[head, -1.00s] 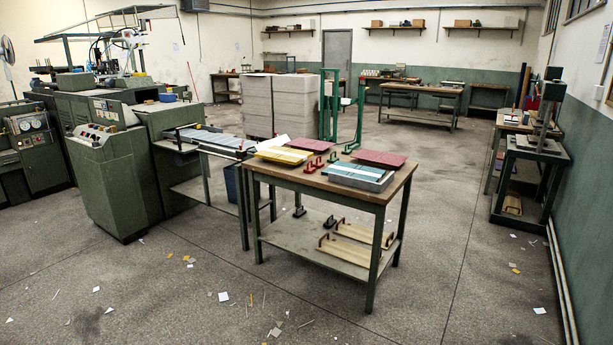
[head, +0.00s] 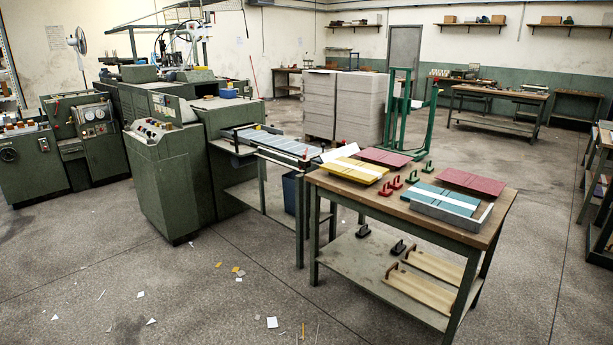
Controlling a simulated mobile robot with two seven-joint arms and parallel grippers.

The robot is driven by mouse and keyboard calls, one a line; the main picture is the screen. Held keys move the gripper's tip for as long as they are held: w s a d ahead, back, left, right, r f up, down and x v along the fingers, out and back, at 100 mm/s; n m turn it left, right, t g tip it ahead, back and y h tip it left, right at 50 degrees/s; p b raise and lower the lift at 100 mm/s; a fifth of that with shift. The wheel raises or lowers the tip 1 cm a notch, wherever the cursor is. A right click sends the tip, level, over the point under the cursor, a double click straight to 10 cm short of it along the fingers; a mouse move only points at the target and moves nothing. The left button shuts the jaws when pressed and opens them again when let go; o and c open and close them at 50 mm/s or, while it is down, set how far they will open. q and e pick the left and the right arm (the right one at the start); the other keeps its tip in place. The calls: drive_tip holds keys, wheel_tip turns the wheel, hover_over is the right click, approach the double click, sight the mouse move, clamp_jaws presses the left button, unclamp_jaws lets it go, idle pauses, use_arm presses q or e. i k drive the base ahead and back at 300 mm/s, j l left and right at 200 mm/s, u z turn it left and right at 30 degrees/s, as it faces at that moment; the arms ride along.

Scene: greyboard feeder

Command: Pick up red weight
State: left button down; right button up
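Several small red weights with handles stand in a row on the wooden table top, between the yellow and the blue boards. The nearest red weight (head: 385,189) is at the row's front end. Neither of my grippers shows in the head view.
A green weight (head: 428,167) stands at the table's back edge. Boards lie around the weights: yellow (head: 352,170), blue (head: 442,198) and dark red (head: 472,181). A green machine (head: 165,180) stands left. Floor in front is clear except paper scraps.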

sight(384, 192)
drive_tip(key=i, duration=1.4)
drive_tip(key=i+j+z, duration=0.25)
drive_tip(key=i+z, duration=0.2)
drive_tip(key=i, duration=0.15)
drive_tip(key=i+j+z, duration=0.95)
drive_tip(key=i+j, duration=0.15)
